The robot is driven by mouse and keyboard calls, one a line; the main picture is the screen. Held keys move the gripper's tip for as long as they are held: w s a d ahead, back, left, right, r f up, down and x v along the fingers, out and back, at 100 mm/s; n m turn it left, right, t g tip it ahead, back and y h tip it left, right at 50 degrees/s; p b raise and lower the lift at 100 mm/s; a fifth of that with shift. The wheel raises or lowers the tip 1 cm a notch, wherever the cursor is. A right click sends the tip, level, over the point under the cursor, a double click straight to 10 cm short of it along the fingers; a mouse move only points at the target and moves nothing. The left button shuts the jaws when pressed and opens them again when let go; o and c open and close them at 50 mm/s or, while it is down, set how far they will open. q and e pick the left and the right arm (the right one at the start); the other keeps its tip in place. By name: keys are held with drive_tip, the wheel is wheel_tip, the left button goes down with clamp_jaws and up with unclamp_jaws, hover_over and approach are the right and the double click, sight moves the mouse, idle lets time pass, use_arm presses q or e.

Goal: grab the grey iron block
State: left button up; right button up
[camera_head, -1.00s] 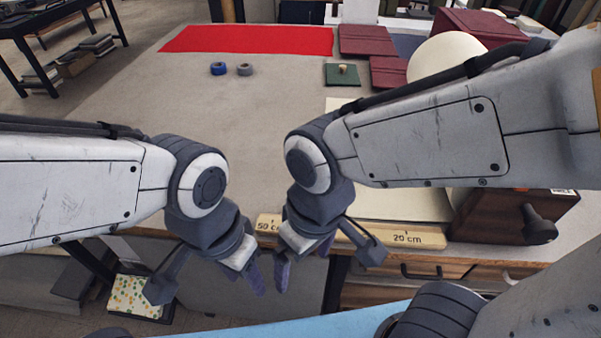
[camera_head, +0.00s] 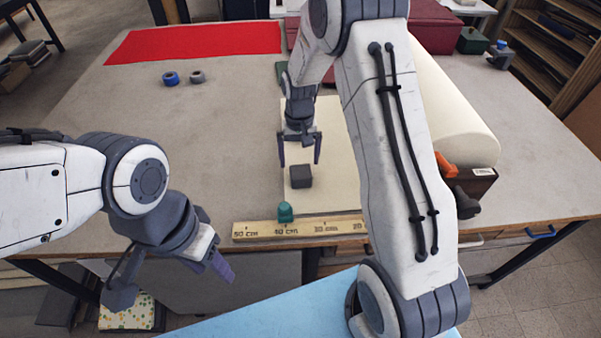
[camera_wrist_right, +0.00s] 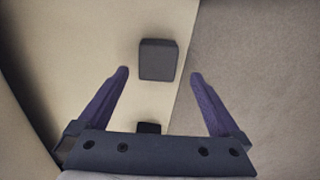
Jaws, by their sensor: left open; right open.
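The grey iron block (camera_head: 300,176) is a small dark cube lying on a cream sheet (camera_head: 325,196) on the table. It also shows in the right wrist view (camera_wrist_right: 158,60), just beyond the fingertips and roughly between their lines. My right gripper (camera_head: 300,162) is open and empty above the sheet, with its fingers pointing down near the block. In the right wrist view my right gripper (camera_wrist_right: 159,76) has its fingers wide apart, not touching the block. My left gripper (camera_head: 176,282) is open and empty in front of the table's front edge.
A wooden ruler (camera_head: 258,231) lies along the front edge, with a small green object (camera_head: 285,211) beside it. A cream roll (camera_head: 452,120) lies right of my right arm. Blue (camera_head: 170,79) and grey (camera_head: 197,77) rings and a red cloth (camera_head: 200,42) lie further back. The table's left is clear.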

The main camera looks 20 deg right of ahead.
sight(301, 171)
drive_tip(key=shift+f, duration=0.65)
drive_tip(key=shift+s+f+p, duration=0.1)
drive_tip(key=shift+f+p, duration=0.25)
drive_tip(key=shift+p, duration=0.1)
drive_tip(key=f, duration=0.1)
drive_tip(key=f+p, duration=0.1)
drive_tip(key=f, duration=0.1)
drive_tip(key=shift+d+f, duration=0.2)
drive_tip(key=shift+f, duration=0.05)
drive_tip(key=shift+f+p, duration=0.3)
drive_tip(key=shift+f, duration=0.15)
drive_tip(key=shift+r, duration=0.1)
clamp_jaws()
